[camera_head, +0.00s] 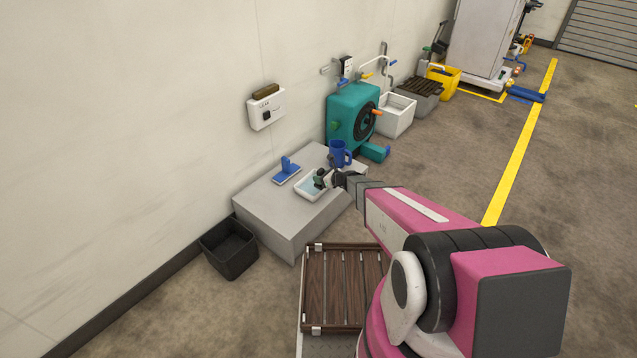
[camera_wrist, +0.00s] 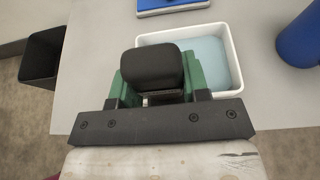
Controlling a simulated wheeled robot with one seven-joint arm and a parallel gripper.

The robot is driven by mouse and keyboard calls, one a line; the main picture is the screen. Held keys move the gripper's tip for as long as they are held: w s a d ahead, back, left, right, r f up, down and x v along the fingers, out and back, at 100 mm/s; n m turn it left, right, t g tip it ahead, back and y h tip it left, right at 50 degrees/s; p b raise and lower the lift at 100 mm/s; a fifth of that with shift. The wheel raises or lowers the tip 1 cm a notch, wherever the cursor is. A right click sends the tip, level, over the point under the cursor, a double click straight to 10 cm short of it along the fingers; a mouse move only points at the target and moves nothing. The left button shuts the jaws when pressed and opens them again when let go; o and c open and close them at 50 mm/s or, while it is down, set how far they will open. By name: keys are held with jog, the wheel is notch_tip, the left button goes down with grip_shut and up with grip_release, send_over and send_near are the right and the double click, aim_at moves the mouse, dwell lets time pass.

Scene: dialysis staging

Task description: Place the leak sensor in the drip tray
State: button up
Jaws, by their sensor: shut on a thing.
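A dark, rounded block, which looks like the leak sensor (camera_wrist: 152,68), sits between the green fingers of my gripper (camera_wrist: 154,88) in the wrist view. My gripper is shut on it. The drip tray (camera_wrist: 236,58) is a white, shallow tray with a pale blue inside, just beyond and partly behind the block. In the head view the drip tray (camera_head: 309,199) stands on a grey block-like table, with my gripper (camera_head: 321,180) at its right side, over it. The gap between block and tray floor cannot be told.
A blue mug (camera_head: 338,152) stands close behind the tray, and a blue stand-like piece (camera_head: 287,170) lies to its left. The grey table (camera_head: 262,204) has free room at the front. A black bin (camera_head: 229,252) and a slatted wooden rack (camera_head: 343,290) are on the floor.

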jog(key=shift+w+a+f, duration=0.15)
jog(key=shift+w+f, duration=0.55)
jog(key=shift+f, duration=0.4)
jog(key=shift+w+a+f, duration=0.2)
jog(key=shift+w+f, duration=0.55)
jog(key=shift+f, duration=0.4)
jog(key=shift+w+a+f, duration=0.15)
jog(key=shift+w+f, duration=0.55)
jog(key=shift+f, duration=0.4)
jog(key=shift+f, duration=0.1)
jog(key=o, duration=1)
jog(key=shift+c, duration=0.2)
